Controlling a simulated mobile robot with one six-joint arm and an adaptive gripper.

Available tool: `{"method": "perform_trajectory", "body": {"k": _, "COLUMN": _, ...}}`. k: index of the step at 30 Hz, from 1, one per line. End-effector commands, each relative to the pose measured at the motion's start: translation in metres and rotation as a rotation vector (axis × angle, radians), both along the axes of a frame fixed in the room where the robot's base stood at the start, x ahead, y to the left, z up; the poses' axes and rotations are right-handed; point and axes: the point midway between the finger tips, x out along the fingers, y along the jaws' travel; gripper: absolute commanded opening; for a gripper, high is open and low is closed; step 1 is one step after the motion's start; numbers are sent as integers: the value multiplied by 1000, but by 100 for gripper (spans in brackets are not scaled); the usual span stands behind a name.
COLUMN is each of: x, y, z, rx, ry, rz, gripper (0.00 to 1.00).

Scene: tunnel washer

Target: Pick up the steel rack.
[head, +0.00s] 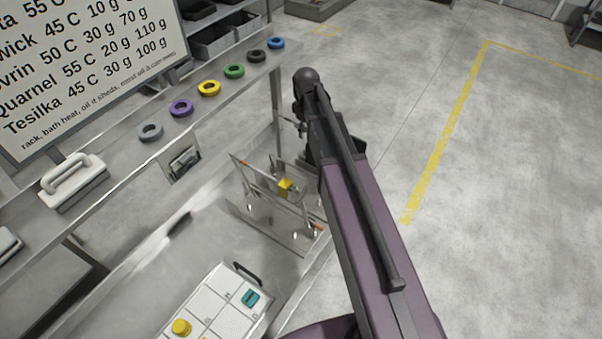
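The steel rack (250,188) stands in the sunken, basin-like part of the steel bench, right of centre in the head view. It is an open frame of thin bars and plates with small orange marks at two corners. A yellow block (285,185) shows within the frame. My purple arm reaches up the picture on the right side of the rack and covers part of its right edge. Dark parts at the arm's far end show near the rack's upper right. My gripper's fingers cannot be made out there, so their opening and any contact with the rack are unclear.
A row of coloured rings, including a yellow ring (209,88), lies on the ledge behind. A white handled block (73,182) sits at left. A control panel (215,310) with a yellow button is in front. A sign stands upper left. Open floor lies right.

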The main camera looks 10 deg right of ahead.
Motion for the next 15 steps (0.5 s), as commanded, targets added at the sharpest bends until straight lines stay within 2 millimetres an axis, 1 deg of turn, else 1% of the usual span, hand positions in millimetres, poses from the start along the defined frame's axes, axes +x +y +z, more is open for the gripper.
{"method": "perform_trajectory", "body": {"k": 1, "x": 0, "y": 0, "z": 0, "rx": 0, "ry": 0, "rz": 0, "gripper": 26}}
{"method": "perform_trajectory", "body": {"k": 2, "x": 0, "y": 0, "z": 0, "rx": 0, "ry": 0, "rz": 0, "gripper": 17}}
{"method": "perform_trajectory", "body": {"k": 3, "x": 0, "y": 0, "z": 0, "rx": 0, "ry": 0, "rz": 0, "gripper": 5}}
{"method": "perform_trajectory", "body": {"k": 4, "x": 0, "y": 0, "z": 0, "rx": 0, "ry": 0, "rz": 0, "gripper": 0}}
{"method": "perform_trajectory", "body": {"k": 15, "x": 0, "y": 0, "z": 0, "rx": 1, "ry": 1, "rz": 0, "gripper": 0}}
